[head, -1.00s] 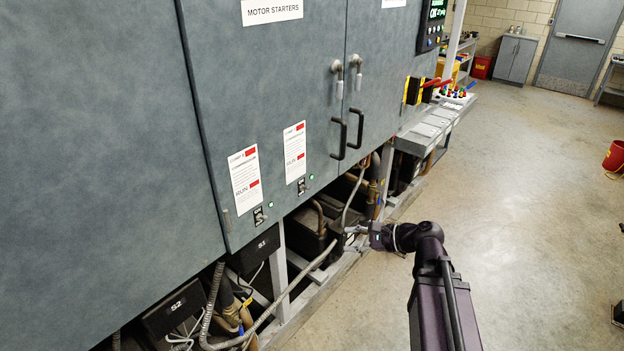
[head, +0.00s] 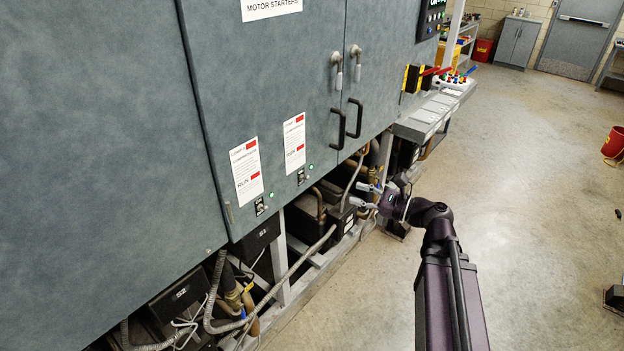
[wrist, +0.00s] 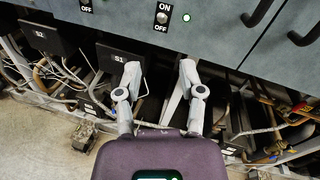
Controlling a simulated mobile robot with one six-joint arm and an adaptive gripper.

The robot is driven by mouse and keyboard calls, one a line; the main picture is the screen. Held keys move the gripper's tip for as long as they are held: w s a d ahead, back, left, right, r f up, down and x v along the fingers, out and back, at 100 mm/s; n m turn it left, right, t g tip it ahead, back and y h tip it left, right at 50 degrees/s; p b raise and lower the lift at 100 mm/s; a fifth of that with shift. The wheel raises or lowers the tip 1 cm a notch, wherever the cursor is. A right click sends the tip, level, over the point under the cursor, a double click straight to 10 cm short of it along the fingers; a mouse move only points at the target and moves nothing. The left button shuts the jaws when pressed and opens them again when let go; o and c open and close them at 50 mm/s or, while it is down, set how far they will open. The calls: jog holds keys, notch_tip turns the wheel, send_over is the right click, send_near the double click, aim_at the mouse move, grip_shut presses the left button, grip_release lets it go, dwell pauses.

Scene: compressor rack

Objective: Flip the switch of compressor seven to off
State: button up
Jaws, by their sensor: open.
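Two small toggle switches sit low on the grey cabinet doors, a left one (head: 260,206) and a right one (head: 301,177). Each is under a white and red label, with a lit green lamp beside it. I cannot read the compressor numbers. In the wrist view the right switch (wrist: 162,18) shows ON above and OFF below, and the left switch (wrist: 86,3) is cut by the top edge. The lever positions are too small to tell. My gripper (head: 362,195) is open and empty, to the right of both switches and apart from the cabinet. Its two fingers (wrist: 160,72) point toward the cabinet's lower edge.
Black boxes marked S1 (wrist: 120,60) and S2 (wrist: 40,33) sit under the cabinet among pipes and cables. Door handles (head: 338,130) stick out right of the switches. A grey ledge (head: 424,118) stands farther right. The floor on the right is mostly clear.

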aim_at(306, 178)
jog(key=x, duration=1.3)
jog(key=shift+w+a, duration=0.15)
jog(key=shift+a, duration=0.15)
